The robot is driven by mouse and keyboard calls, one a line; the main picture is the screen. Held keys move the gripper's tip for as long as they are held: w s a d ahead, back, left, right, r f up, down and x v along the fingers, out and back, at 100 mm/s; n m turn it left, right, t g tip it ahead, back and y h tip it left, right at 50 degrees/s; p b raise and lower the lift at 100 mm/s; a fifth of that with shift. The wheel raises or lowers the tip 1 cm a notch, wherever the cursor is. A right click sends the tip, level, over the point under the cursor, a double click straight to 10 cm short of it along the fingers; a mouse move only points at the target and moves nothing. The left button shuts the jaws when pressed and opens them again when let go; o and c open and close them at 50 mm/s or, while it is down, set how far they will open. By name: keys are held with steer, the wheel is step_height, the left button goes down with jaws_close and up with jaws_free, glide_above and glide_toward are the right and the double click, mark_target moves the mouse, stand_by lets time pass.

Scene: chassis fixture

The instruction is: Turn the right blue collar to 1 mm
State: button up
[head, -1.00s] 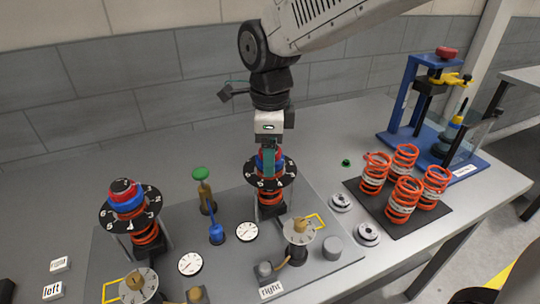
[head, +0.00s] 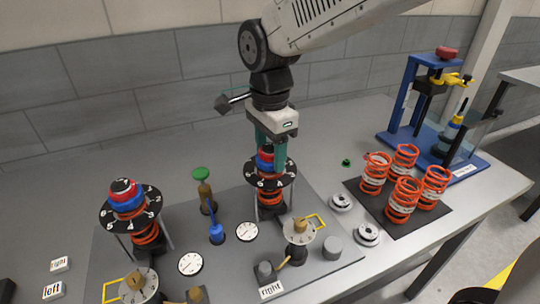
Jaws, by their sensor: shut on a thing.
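The right blue collar (head: 264,164) sits with a red and black cap at the top of the right coilover, above a black numbered dial ring (head: 285,180). My gripper (head: 270,160) is above this dial, its green fingers pointing down on either side of the collar and shut on it. The fingers hide part of the collar. The dial reading against the collar is too small to tell.
The left coilover has its own blue collar (head: 127,201) and dial.

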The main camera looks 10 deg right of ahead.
steer(key=n, duration=0.5)
steer(key=shift+n, duration=0.4)
steer(key=n, duration=0.4)
steer(key=shift+r+n, duration=0.1)
steer(key=shift+n, duration=0.3)
steer(key=o, duration=0.9)
step_height(320, 180, up, 7)
